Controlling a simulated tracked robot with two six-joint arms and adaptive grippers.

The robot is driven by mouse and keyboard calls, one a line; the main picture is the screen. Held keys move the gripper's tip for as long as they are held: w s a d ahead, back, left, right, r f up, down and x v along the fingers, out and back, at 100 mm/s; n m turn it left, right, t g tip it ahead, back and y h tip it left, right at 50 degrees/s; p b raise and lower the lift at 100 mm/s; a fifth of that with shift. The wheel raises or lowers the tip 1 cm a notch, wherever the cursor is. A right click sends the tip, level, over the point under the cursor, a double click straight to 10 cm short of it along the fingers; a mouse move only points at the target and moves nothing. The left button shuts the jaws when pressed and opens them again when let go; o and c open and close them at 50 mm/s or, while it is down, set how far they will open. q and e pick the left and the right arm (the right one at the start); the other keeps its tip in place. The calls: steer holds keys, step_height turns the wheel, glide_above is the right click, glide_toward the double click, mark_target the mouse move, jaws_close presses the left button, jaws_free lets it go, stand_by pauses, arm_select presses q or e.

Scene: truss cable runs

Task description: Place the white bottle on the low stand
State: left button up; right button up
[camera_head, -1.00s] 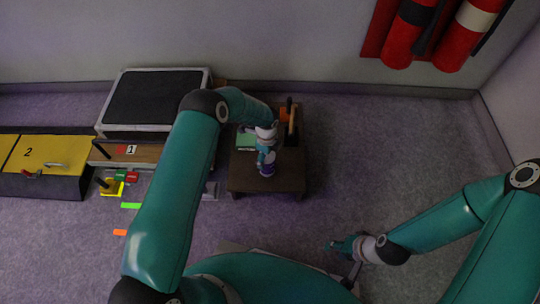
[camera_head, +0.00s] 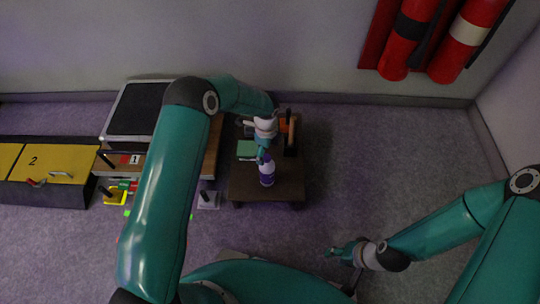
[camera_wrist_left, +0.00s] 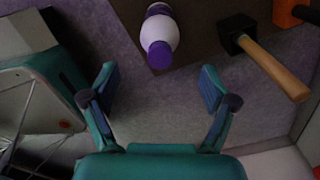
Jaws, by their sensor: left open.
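The white bottle (camera_head: 266,174) with a purple cap and a purple band stands on the dark brown low stand (camera_head: 240,187), near its front edge. In the left wrist view the bottle (camera_wrist_left: 163,33) is ahead of the open fingers, with its cap toward me. My left gripper (camera_head: 262,157) is open and empty, just behind the bottle in the head view. In the wrist view its fingers (camera_wrist_left: 157,88) are apart, with a gap between them and the bottle. My right gripper (camera_head: 335,251) hangs over the floor at the lower right; its fingers are too small to judge.
Yellow drawers (camera_head: 50,160) stand far left. Floor right of the stand is clear.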

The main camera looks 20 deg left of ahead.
arm_select(q)
steer(key=shift+r, duration=0.5)
steer(key=shift+s+d, duration=0.15)
steer(key=shift+s, duration=0.25)
steer(key=s+d+f+n+h, duration=0.1)
steer(key=s+d+n+h, duration=0.1)
steer(key=s+n, duration=0.9)
steer(key=s+d+f+n+h, duration=0.1)
steer(key=s+d+n+h, duration=0.1)
steer(key=s+n, duration=0.9)
steer(key=s, duration=0.3)
steer(key=shift+s+d+f+t, duration=0.15)
steer(key=shift+s+d+t, duration=0.15)
steer(key=shift+s+d, duration=0.1)
